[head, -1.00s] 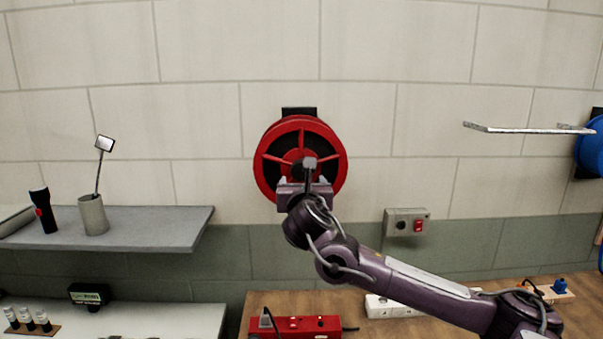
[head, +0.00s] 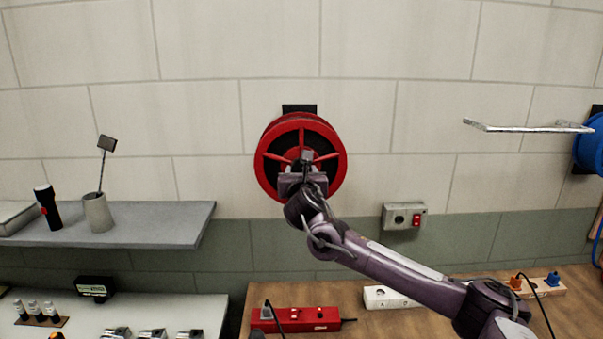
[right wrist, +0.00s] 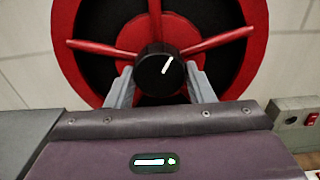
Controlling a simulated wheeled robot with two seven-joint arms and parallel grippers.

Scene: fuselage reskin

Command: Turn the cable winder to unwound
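The cable winder is a red reel (head: 337,162) with spokes and a black inside, mounted on the wall in the middle of the head view. It fills the top of the right wrist view (right wrist: 232,92). At its middle is a black round knob (right wrist: 152,78) with a white line pointing up and slightly right. My right gripper (head: 304,168) is in front of the reel. In the right wrist view its two fingers (right wrist: 160,82) stand apart, one on each side of the knob. I cannot tell whether they touch it. My left gripper is not in view.
A grey shelf (head: 160,228) with a torch (head: 47,207) and a cup (head: 97,212) holding a mirror tool is at left. A red power strip (head: 297,320) lies on the wooden bench below. A switch box (head: 404,216) and a metal wall bar (head: 530,127) are at right.

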